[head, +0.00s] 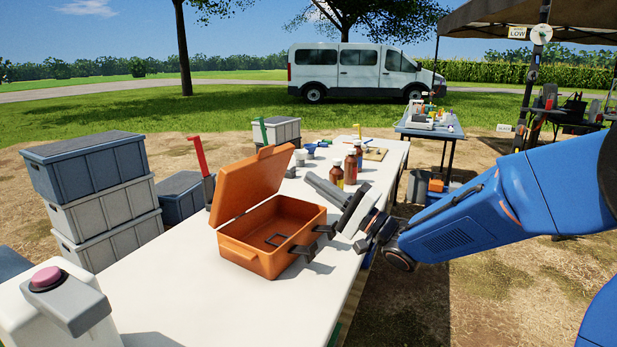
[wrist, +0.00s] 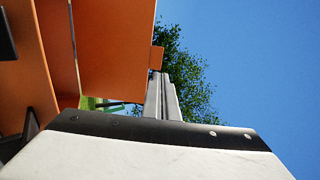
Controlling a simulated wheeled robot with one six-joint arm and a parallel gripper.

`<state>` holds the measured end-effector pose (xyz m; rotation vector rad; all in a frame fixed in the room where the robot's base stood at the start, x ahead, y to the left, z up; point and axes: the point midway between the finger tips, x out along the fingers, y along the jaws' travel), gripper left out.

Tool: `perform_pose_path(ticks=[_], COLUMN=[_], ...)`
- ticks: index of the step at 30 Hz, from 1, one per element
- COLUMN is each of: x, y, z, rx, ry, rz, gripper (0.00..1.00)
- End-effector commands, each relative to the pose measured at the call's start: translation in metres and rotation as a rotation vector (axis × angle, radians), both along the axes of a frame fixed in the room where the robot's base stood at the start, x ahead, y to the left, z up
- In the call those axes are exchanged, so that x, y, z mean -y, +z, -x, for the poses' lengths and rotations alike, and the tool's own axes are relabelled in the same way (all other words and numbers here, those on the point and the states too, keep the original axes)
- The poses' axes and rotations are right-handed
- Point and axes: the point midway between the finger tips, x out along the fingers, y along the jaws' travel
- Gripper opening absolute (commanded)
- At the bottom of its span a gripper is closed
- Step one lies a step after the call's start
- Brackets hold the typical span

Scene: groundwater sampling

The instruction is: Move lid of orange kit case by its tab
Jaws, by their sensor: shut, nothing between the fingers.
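The orange kit case (head: 262,258) stands on the white table with its lid (head: 250,187) raised and leaning back. A small tab (head: 265,152) sticks up from the lid's upper edge. My gripper (head: 308,177) is shut and empty, to the right of the lid and above the case's right side. In the wrist view, the lid (wrist: 115,45) fills the upper left, with the tab (wrist: 157,58) at its right edge. There my gripper's tips (wrist: 161,76) appear just below the tab; I cannot tell whether they touch it.
Brown bottles (head: 351,168) stand behind my gripper on the white table (head: 170,295). A red upright flag (head: 198,155) stands left of the lid. Stacked grey bins (head: 100,185) are left of the table. A box with a pink button (head: 47,278) is at the near left. The table's front middle is clear.

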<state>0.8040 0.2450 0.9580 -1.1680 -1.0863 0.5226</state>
Motion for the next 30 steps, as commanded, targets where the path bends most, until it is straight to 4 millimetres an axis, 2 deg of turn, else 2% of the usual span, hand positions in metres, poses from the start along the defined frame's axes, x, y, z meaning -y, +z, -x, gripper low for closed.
perform_pose_path(ticks=[9,18,24,30], x=[-0.046,-0.084,-0.096,-0.098], y=[0.022,0.041,0.048,0.049], z=[-0.024,-0.044,-0.051,-0.053], rx=[0.001,0.0,0.0,0.0], ry=[0.002,0.001,-0.002,-0.002], rz=[0.0,0.0,0.0,0.0], gripper=[0.0,0.0,0.0,0.0])
